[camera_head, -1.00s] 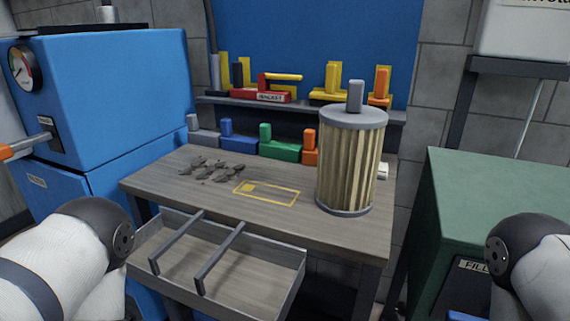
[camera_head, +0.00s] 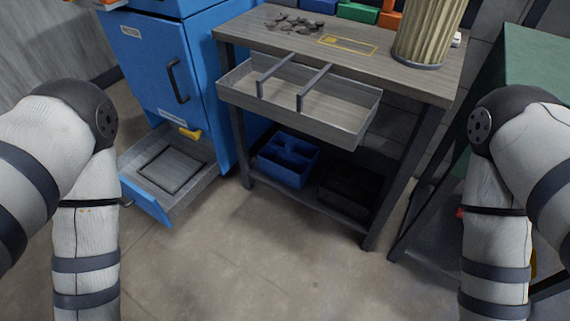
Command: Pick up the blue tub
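The blue tub (camera_head: 283,172) sits on the low shelf under the workbench, toward its left side. It is an open blue container with a divider or handle across its middle. The bench's open drawer hangs above and in front of it. My two arms come in at the left and right edges, bent downward, well apart from the tub. Neither gripper is in the picture.
A dark bin (camera_head: 347,190) stands right of the tub on the shelf. The open bench drawer (camera_head: 345,134) juts out above. A blue cabinet (camera_head: 150,75) with an open lower drawer (camera_head: 150,203) stands left. A green cabinet (camera_head: 520,75) stands right. The floor in front is clear.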

